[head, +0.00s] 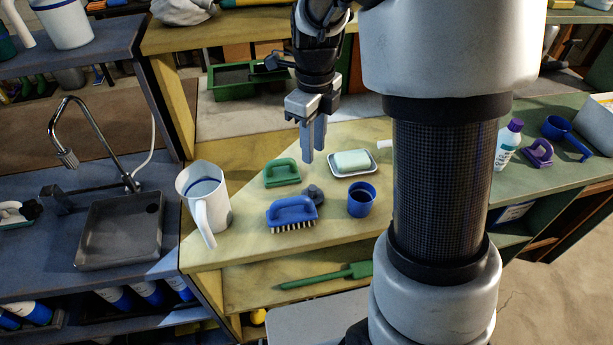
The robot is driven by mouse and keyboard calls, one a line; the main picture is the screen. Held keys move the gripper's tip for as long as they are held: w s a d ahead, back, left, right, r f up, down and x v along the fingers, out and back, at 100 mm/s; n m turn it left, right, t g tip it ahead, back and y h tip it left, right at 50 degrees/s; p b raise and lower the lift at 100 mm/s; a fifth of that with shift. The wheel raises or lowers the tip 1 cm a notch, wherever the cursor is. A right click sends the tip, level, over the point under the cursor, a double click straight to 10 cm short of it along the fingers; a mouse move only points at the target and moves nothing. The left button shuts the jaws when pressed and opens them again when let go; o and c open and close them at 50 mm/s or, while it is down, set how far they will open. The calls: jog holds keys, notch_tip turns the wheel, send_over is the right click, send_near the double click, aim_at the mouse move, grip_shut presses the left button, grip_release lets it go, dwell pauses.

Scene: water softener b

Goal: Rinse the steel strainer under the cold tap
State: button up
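The tap (84,135) is a thin curved metal spout at the left, ending in a ribbed nozzle. A shallow grey sink basin (118,235) lies to the right of and below the nozzle. No water shows. I cannot make out a steel strainer in the head view. My gripper (313,157) points down above the middle bench, behind the green-handled brush and left of the soap dish. Its fingers look close together, but the angle does not show whether there is a gap. I see nothing held in it.
A white jug (205,200) stands between the sink and a green-handled brush (282,172). A blue brush (291,213), a blue cup (362,200) and a soap dish (353,163) share the yellow bench. A bottle (508,145) and a blue scoop-like item (565,132) stand right.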

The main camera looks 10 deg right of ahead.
aim_at(312, 187)
jog(key=f, duration=1.4)
jog(key=shift+w+b, duration=0.25)
jog(key=shift+b, duration=0.05)
grip_shut()
